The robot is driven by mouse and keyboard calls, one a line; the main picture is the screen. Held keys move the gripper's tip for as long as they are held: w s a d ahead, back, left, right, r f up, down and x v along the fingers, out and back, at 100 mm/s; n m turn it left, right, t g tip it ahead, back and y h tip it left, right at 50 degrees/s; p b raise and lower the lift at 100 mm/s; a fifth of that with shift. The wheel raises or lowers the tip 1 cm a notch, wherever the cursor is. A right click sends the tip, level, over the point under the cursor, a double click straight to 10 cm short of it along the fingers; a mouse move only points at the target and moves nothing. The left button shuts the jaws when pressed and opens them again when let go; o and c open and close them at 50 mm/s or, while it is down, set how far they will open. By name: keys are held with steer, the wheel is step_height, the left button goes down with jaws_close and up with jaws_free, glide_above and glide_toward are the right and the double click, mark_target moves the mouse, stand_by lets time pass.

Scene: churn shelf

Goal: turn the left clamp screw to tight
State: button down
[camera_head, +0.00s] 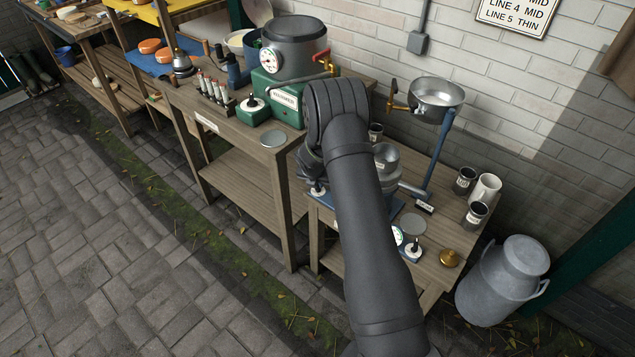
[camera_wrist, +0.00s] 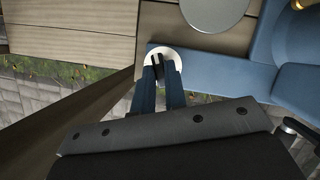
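The left clamp screw (camera_wrist: 158,66) is a black bar knob on a round white dial (camera_wrist: 172,53), set on a blue plate in the wrist view. In the head view the left clamp screw (camera_head: 317,190) shows at the left front of the low bench, just beside my arm. My gripper (camera_wrist: 159,72) points down at it, with one blue finger on each side of the knob and no clear gap showing. The dial's markings are hidden or too small to read. A second black knob on a white dial (camera_head: 412,247) stands at the right of the bench.
A grey metal bowl or cylinder (camera_head: 386,156) stands behind my gripper. A pan (camera_head: 437,96) on a blue post rises at the back. Cups (camera_head: 485,188), a brass weight (camera_head: 449,257) and a milk can (camera_head: 503,278) are to the right. A taller bench with a green machine (camera_head: 280,98) is left.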

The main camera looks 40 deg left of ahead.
steer(key=shift+m, duration=0.3)
steer(key=m+h, duration=0.1)
steer(key=m, duration=0.2)
steer(key=shift+a+m+h, duration=0.15)
steer(key=shift+m+h, duration=0.15)
steer(key=shift+h, duration=0.1)
steer(key=shift+a+m+h, duration=0.15)
steer(key=shift+m+h, duration=0.75)
steer(key=shift+m, duration=1.3)
steer(key=c, duration=1.5)
jaws_free()
steer(key=shift+o, duration=0.2)
